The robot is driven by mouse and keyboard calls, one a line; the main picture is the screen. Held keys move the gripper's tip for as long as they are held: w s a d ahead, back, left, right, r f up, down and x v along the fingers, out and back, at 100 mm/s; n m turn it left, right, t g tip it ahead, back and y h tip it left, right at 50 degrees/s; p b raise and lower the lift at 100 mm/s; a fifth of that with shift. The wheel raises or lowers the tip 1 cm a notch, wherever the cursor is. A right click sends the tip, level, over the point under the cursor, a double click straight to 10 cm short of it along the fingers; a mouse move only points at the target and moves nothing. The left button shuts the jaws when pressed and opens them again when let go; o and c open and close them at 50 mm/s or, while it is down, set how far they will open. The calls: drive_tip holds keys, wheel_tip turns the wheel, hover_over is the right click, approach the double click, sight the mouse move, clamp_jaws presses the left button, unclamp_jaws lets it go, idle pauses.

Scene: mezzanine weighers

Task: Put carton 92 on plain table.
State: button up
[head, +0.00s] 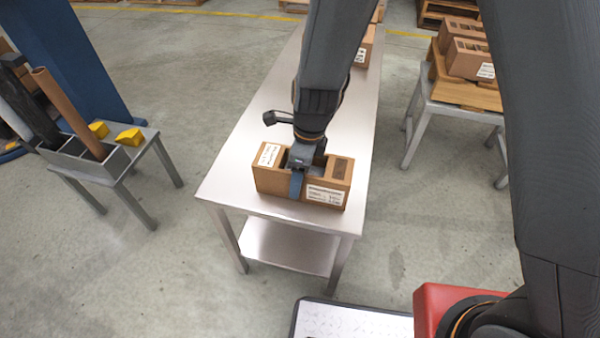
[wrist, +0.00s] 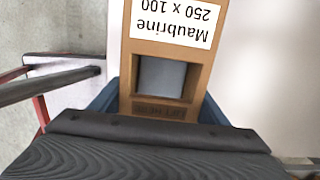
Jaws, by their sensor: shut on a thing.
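A brown carton (head: 271,184) with white labels and open recesses in its top is at the near end of a long bare-metal table (head: 240,165). I cannot read the number 92 on it. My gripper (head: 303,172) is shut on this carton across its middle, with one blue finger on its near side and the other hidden. The carton looks upright and on or just above the metal top; I cannot tell if it touches. In the wrist view the carton (wrist: 138,65) fills the space between the blue fingers, its label reading "Maubrine 250 x 100" upside down.
Another carton (head: 364,50) stands at the table's far end.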

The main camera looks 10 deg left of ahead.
drive_tip(key=o, duration=1.8)
drive_tip(key=shift+o, duration=0.2)
drive_tip(key=r, duration=0.4)
drive_tip(key=d+r, duration=0.1)
drive_tip(key=r, duration=0.3)
drive_tip(key=r+p, duration=0.1)
drive_tip(key=r, duration=0.3)
drive_tip(key=shift+d+r, duration=0.1)
drive_tip(key=shift+d, duration=0.15)
drive_tip(key=s+d+r+n, duration=0.2)
drive_tip(key=d+n, duration=0.4)
drive_tip(key=d, duration=0.4)
drive_tip(key=s+d+r+n+h, duration=0.1)
drive_tip(key=s+d+n, duration=0.3)
drive_tip(key=d, duration=0.5)
drive_tip(key=s+d+r+n, duration=0.3)
drive_tip(key=d+n, duration=0.5)
drive_tip(key=d, duration=0.2)
drive_tip(key=shift+d+r, duration=0.2)
drive_tip(key=shift+d, duration=0.15)
